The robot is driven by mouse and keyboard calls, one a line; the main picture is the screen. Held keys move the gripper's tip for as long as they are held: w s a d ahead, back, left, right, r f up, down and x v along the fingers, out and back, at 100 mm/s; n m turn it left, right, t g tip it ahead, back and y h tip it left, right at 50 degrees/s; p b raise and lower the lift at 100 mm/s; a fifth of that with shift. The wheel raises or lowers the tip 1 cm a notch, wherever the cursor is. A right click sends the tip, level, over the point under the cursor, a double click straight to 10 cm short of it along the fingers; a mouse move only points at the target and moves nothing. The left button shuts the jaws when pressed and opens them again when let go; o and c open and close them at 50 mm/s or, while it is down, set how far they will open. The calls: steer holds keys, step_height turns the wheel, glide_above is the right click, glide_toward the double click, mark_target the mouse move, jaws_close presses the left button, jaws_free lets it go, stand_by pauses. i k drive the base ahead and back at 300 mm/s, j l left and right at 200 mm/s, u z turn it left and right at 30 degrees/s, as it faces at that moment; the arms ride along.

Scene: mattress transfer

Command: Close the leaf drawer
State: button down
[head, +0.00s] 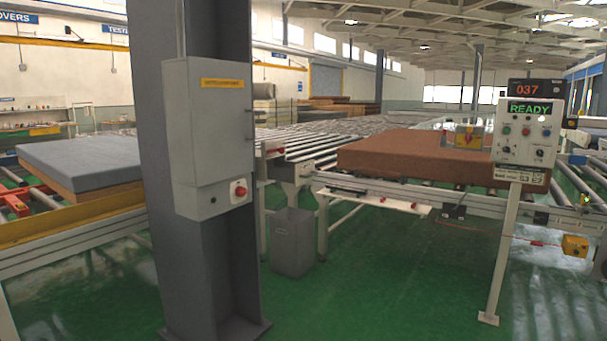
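A thin white tray-like panel (372,199) juts out from the side of the roller conveyor, below the brown mattress. It may be the leaf drawer, but I cannot tell for sure. No other drawer stands out. My gripper is not in view, and nothing of my arm shows.
A dark pillar (210,290) with a grey cabinet (210,130) blocks the left middle. A grey bin (292,243) stands under the conveyor. A control panel (526,130) reading READY stands on a post at right. Green floor (400,290) is open in front.

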mark_target(298, 173)
steer(key=i+l, duration=1.25)
steer(key=i, duration=0.3)
steer(key=i+l, duration=0.65)
steer(key=i, duration=0.1)
